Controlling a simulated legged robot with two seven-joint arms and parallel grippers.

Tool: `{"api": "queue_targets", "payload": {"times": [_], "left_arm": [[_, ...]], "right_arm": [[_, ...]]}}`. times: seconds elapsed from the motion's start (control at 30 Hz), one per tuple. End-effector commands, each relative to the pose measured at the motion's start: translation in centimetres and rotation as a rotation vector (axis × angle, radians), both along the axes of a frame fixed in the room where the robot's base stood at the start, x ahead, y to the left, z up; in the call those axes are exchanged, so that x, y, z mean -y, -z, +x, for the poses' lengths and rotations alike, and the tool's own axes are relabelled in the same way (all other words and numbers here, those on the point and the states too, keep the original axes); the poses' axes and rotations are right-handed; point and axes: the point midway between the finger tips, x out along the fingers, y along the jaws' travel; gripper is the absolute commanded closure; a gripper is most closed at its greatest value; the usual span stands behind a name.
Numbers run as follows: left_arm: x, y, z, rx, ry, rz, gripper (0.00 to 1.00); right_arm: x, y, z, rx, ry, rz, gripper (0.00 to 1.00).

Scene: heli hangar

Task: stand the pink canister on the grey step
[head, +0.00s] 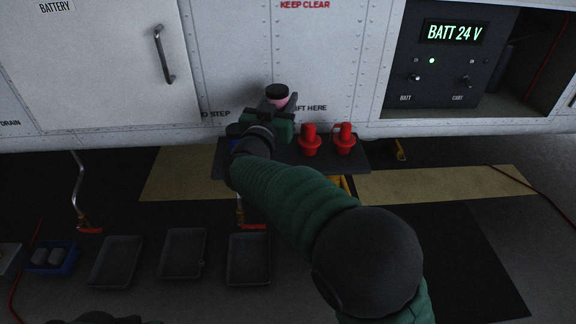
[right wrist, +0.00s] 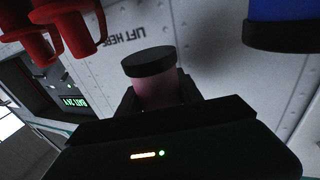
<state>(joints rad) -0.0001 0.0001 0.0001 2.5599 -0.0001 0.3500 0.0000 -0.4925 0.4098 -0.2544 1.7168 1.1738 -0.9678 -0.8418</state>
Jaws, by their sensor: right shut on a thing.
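The pink canister (head: 279,98) with a black lid is held in my right gripper (head: 272,108), in front of the white panelled wall. In the right wrist view the canister (right wrist: 158,92) stands out between the dark fingers, its lower part hidden by the gripper. A dark grey platform (head: 355,168), which looks like the grey step, lies below the gripper against the wall. My right arm hides part of it. The canister appears above the platform; the exact gap cannot be told. The fingers of my left gripper do not show.
Two red plugs (head: 309,141) (head: 344,139) stand on the platform right of my gripper. A blue object (head: 235,130) is at its left, also seen in the right wrist view (right wrist: 283,28). Several dark trays (head: 117,262) and a blue bin (head: 50,258) are lower left.

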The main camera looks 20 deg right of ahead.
Motion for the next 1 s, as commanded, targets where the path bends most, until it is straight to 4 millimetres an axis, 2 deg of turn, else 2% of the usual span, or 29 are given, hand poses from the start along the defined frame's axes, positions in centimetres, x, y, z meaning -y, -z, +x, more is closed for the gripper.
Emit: {"api": "queue_targets", "payload": {"times": [0.2,0.43,0.5,0.67,0.7,0.77,1.0], "left_arm": [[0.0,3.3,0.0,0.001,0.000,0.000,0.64],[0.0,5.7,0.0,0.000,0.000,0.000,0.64],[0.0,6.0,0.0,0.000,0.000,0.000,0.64],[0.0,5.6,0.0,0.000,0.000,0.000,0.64],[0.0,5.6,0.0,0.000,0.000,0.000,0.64],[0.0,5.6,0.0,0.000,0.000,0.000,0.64],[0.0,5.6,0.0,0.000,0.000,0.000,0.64]], "right_arm": [[0.0,5.3,0.0,-0.002,0.001,-0.003,1.00],[0.0,9.1,0.0,-0.002,-0.001,-0.003,1.00],[0.0,9.7,0.0,-0.001,-0.001,-0.003,1.00],[0.0,9.4,0.0,-0.001,-0.001,-0.002,1.00],[0.0,9.5,0.0,-0.002,-0.001,-0.001,0.55],[0.0,9.5,0.0,-0.002,-0.001,-0.001,0.48],[0.0,9.4,0.0,-0.002,0.000,-0.001,0.48]]}}
